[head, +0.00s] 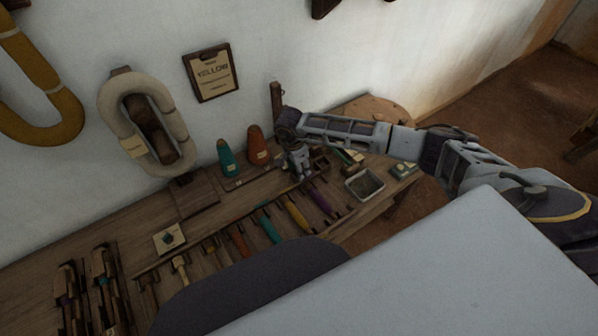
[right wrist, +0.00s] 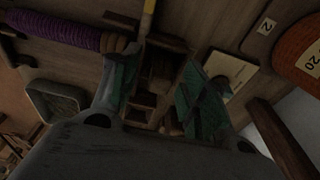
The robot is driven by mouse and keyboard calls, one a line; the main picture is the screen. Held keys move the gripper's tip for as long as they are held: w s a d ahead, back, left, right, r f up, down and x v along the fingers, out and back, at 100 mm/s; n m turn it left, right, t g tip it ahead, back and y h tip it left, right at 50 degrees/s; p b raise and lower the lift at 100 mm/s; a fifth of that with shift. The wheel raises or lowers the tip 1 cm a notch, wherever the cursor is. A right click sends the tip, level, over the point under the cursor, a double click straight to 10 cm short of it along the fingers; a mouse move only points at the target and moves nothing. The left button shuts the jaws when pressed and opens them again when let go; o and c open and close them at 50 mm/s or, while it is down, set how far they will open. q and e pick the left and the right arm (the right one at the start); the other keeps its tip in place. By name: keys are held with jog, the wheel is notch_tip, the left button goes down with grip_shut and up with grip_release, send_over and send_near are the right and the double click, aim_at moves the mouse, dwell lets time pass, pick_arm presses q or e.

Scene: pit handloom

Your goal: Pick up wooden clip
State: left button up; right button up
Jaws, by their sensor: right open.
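My right gripper (head: 299,168) reaches down over the back of the wooden bench, near a small compartmented wooden box (head: 319,163). In the right wrist view its two green-padded fingers (right wrist: 158,90) are spread apart, one on each side of the box. Small brown wooden pieces lie in the box between the fingers; the wooden clip (right wrist: 160,68) appears to be among them, but the dim light hides its exact outline. I see nothing clamped between the fingers. My left gripper is out of view.
A purple bobbin (head: 321,200) lies in front of the box, and a grey tray (head: 364,184) stands to its right. An orange cone (head: 257,146) and a teal cone (head: 227,157) stand to its left. A wooden post (head: 276,101) rises near the wall.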

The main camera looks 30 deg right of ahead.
jog(key=shift+f, duration=0.2)
jog(key=c, duration=0.9)
